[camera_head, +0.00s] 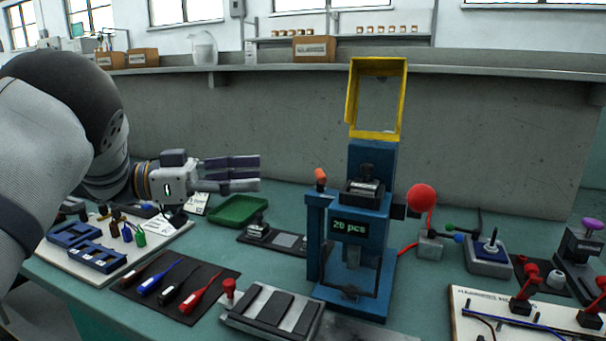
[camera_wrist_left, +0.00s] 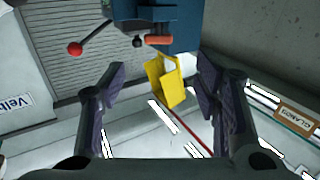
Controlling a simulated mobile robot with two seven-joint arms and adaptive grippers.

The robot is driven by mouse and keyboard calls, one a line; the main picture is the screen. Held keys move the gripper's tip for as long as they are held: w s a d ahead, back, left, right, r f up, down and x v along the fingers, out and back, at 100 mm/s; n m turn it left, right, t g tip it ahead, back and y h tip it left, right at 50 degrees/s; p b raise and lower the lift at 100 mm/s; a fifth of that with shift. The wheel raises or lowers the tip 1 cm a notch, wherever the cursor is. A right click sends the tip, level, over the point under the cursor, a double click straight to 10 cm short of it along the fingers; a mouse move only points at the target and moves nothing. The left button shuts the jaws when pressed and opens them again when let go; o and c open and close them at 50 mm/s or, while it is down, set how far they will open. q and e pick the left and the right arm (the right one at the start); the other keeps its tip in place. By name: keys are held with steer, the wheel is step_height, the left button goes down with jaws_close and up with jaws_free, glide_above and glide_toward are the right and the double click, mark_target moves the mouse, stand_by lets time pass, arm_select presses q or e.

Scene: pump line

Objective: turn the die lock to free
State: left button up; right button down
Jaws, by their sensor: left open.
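A blue press (camera_head: 375,225) with a "20 pcs" display stands on the bench. An orange-capped handle (camera_head: 320,179) sits at its upper left and appears to be the die lock; its setting cannot be read. The handle also shows in the left wrist view (camera_wrist_left: 158,40), at the top beyond the fingers. A yellow guard frame (camera_head: 376,97) stands up above the press. My left gripper (camera_head: 257,174) is open and empty, its fingers pointing right toward the press, clearly apart from the handle. My right gripper is in neither view.
A red ball lever (camera_head: 421,198) sticks out at the press's right. A green tray (camera_head: 238,210) lies below my left gripper. A mat with screwdrivers (camera_head: 180,288) and a grey slotted fixture (camera_head: 271,313) lie in front. The air between gripper and handle looks clear.

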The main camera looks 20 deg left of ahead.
mark_target(316, 172)
arm_select(q)
steer(key=x, duration=1.2)
steer(key=shift+d+r, duration=0.2)
steer(key=shift+d, duration=0.1)
steer(key=c, duration=1.2)
